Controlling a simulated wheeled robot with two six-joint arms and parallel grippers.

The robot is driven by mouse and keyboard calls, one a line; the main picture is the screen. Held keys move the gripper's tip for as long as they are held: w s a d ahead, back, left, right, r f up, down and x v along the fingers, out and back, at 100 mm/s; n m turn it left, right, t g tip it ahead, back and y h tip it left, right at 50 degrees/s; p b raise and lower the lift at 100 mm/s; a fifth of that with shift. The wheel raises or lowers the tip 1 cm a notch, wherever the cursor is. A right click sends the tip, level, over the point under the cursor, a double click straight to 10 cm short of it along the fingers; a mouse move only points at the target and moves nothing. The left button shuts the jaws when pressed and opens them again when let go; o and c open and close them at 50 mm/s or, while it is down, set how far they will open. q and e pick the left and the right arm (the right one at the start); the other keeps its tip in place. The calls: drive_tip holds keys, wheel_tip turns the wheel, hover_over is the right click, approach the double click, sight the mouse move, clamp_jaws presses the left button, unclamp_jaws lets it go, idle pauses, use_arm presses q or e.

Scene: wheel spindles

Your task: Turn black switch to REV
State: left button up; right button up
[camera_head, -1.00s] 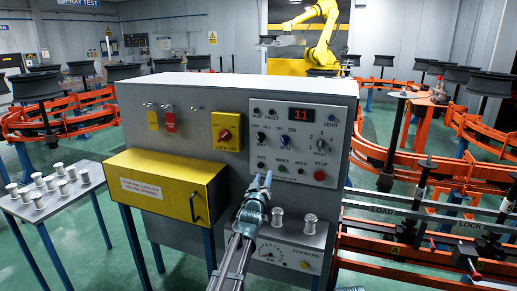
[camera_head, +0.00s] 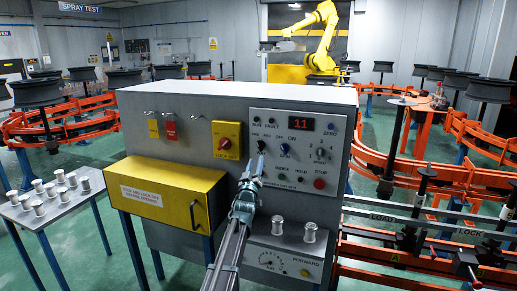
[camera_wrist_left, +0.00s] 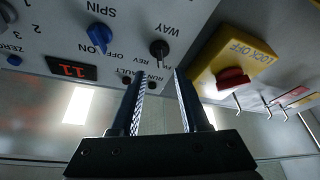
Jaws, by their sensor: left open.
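The black switch (camera_head: 261,145) is a small knob on the upper left of the grey control panel. It also shows in the left wrist view (camera_wrist_left: 159,48), upside down, by the word WAY, with a REV label near it. My left gripper (camera_head: 257,161) is just below the switch in the head view. In the left wrist view its two fingers (camera_wrist_left: 159,73) are apart and empty, with the switch beyond the gap between their tips. My right gripper is not in view.
A blue SPIN switch (camera_wrist_left: 99,36) sits beside the black one. The yellow LOCK OFF plate (camera_wrist_left: 232,62) with its red knob is close on the other side. A red stop button (camera_head: 320,184) and metal spindles (camera_head: 309,231) are lower right.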

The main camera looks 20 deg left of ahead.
sight(259, 148)
use_arm(q)
drive_tip(key=p+x, duration=0.2)
drive_tip(key=x, duration=0.5)
drive_tip(key=shift+w+r, duration=0.15)
drive_tip(key=shift+w, duration=0.15)
clamp_jaws()
